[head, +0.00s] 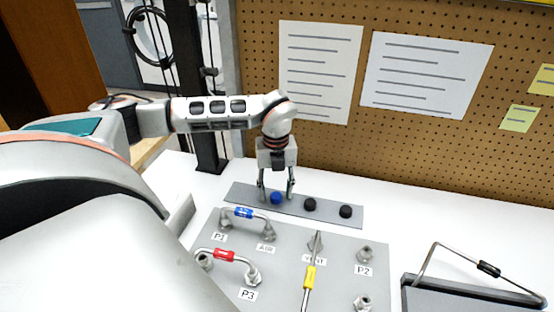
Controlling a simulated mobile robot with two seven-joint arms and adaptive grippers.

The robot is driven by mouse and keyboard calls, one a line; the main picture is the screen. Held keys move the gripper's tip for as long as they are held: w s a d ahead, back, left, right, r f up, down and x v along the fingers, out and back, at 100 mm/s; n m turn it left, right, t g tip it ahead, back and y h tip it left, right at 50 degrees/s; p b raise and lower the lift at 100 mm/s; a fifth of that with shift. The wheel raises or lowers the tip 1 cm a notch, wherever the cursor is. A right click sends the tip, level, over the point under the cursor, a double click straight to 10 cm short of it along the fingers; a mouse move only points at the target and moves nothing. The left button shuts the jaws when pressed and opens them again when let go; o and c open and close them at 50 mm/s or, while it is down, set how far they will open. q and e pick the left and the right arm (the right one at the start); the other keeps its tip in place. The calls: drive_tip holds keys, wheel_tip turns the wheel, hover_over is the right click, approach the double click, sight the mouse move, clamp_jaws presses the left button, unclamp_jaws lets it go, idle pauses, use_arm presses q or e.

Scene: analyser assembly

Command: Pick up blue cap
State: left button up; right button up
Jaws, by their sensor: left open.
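The blue cap (277,198) sits on a grey strip (240,194) at the back of the white table, left of two black caps (309,204). My left gripper (276,194) points down over the strip with its fingers apart, one on each side of the blue cap. The fingers look open; I cannot tell whether they touch the cap. My right gripper is not in view.
A grey panel (325,275) in front carries a blue-marked tube (243,212), a red-marked tube (224,255), a yellow-handled tool (308,280) and several fittings. A grey case (460,297) with a raised handle stands right. A pegboard (420,150) rises behind.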

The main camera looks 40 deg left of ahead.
use_arm(q)
drive_tip(key=shift+f, duration=0.2)
drive_tip(key=c, duration=0.8)
drive_tip(key=shift+r, duration=0.15)
